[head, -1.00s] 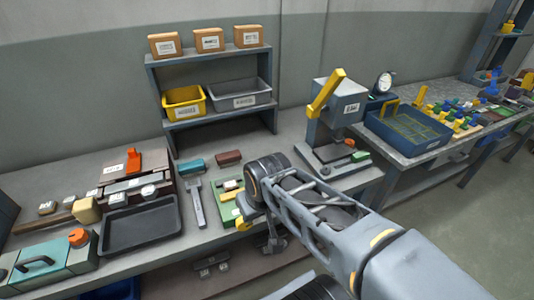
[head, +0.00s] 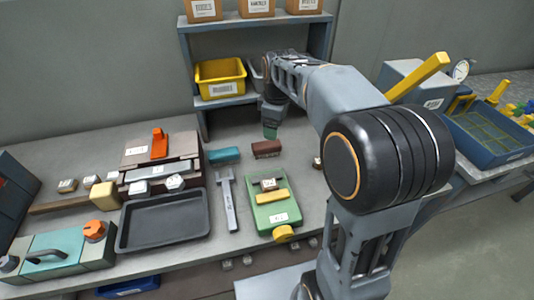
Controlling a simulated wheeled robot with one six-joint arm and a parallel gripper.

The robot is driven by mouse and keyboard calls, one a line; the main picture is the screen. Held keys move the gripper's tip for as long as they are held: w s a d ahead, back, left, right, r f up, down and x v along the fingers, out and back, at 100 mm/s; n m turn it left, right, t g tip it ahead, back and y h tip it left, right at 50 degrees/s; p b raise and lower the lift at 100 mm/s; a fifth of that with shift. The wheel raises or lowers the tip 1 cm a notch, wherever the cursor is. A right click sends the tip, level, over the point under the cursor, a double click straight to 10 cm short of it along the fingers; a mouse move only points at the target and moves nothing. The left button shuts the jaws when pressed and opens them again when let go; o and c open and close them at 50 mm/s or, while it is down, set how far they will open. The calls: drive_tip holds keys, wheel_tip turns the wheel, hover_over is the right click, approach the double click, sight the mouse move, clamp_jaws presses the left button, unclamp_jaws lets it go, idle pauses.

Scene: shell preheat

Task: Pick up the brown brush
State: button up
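The brown brush (head: 266,149) is a small dark reddish-brown block lying on the grey workbench, in front of the shelf and right of a teal brush (head: 224,155). My gripper (head: 270,130) points down just behind and above the brown brush, near the shelf's right side. A dark green piece shows at its lower end; I cannot tell if that is a fingertip or something else. The gripper is small and dark here, so its opening is unclear. The brown brush looks apart from it, resting on the bench.
A green device (head: 270,220) with a yellow knob, a grey flat tool (head: 228,205) and a black tray (head: 163,240) lie in front. A shelf (head: 192,65) with a yellow bin (head: 220,88) stands behind. My arm hides part of the right side.

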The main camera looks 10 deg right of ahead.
sight(267, 144)
drive_tip(key=w+f+n+b, duration=0.1)
drive_tip(key=w+f+n, duration=0.1)
drive_tip(key=w+f, duration=0.1)
drive_tip(key=w+f+n, duration=0.2)
drive_tip(key=w+f, duration=0.1)
drive_tip(key=f, duration=0.2)
drive_tip(key=w+f+n+g+b, duration=0.1)
drive_tip(key=w+f+n, duration=0.1)
drive_tip(key=f, duration=0.3)
drive_tip(key=shift+w+d+f+b, duration=0.1)
drive_tip(key=shift+w+b, duration=0.2)
drive_tip(key=shift+w, duration=0.45)
drive_tip(key=shift+f, duration=3.35)
drive_tip(key=c, duration=1.1)
